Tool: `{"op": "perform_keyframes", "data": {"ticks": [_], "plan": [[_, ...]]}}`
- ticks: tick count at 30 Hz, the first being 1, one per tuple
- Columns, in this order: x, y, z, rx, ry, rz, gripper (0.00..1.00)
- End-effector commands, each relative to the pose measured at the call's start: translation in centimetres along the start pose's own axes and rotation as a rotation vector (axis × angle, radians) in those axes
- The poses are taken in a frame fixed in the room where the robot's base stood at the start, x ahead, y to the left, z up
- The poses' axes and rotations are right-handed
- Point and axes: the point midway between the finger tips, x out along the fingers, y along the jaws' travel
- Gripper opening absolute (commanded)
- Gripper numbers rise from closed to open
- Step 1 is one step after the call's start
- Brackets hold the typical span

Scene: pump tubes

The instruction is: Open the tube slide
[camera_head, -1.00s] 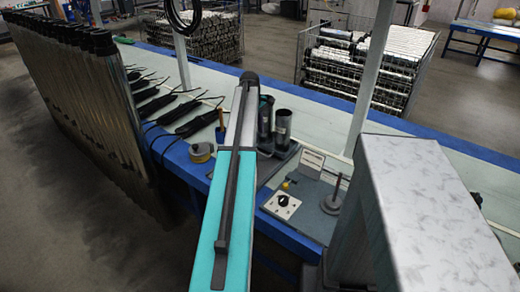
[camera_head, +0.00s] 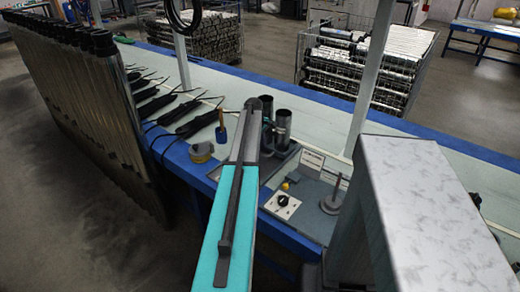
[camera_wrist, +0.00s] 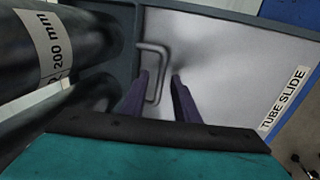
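In the wrist view the tube slide (camera_wrist: 225,65) is a flat grey panel with a dark frame. A label reading TUBE SLIDE (camera_wrist: 284,100) is on its right side. A U-shaped metal handle (camera_wrist: 161,62) stands out from the panel. My gripper (camera_wrist: 160,76) has its two purple fingers apart, one on each side of the handle's long bar in the picture. No contact with the bar can be made out. In the head view my arm covers the slide and the gripper's fingers.
Dark cylinders, one labelled 200 mm (camera_wrist: 56,52), are close on the left in the wrist view. In the head view black upright tubes (camera_head: 283,125) stand beside my arm's far end.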

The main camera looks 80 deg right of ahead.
Motion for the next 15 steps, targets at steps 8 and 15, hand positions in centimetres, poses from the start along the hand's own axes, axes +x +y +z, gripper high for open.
{"op": "perform_keyframes", "data": {"ticks": [8, 15], "plan": [[0.14, -0.01, -0.01, 0.0, 0.0, 0.0, 0.28], [0.11, -0.02, -0.02, 0.0, 0.0, 0.0, 0.0]]}}
